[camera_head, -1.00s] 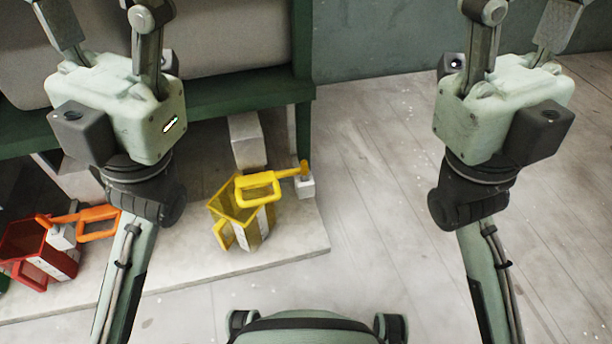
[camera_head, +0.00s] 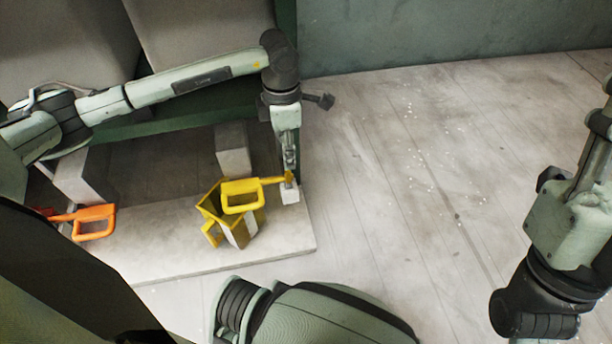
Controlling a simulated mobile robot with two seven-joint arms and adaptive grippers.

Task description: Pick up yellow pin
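The yellow pin (camera_head: 243,196) has a loop handle on the left and a thin shaft running right to a small white block (camera_head: 290,193). Its handle lies over the upper edge of a yellow open box (camera_head: 213,207). My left gripper (camera_head: 289,172) points down at the shaft's right end, just above the white block. Its fingers are small and seen edge-on, so I cannot tell whether they touch or grip the pin. My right gripper (camera_head: 602,122) is at the right edge, far from the pin, with its fingertips cut off or unclear.
An orange handle (camera_head: 93,222) lies at the left on the pale slab (camera_head: 180,238). Grey blocks (camera_head: 233,149) and the green frame (camera_head: 190,113) stand behind the yellow box. The wooden floor (camera_head: 400,180) to the right is clear.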

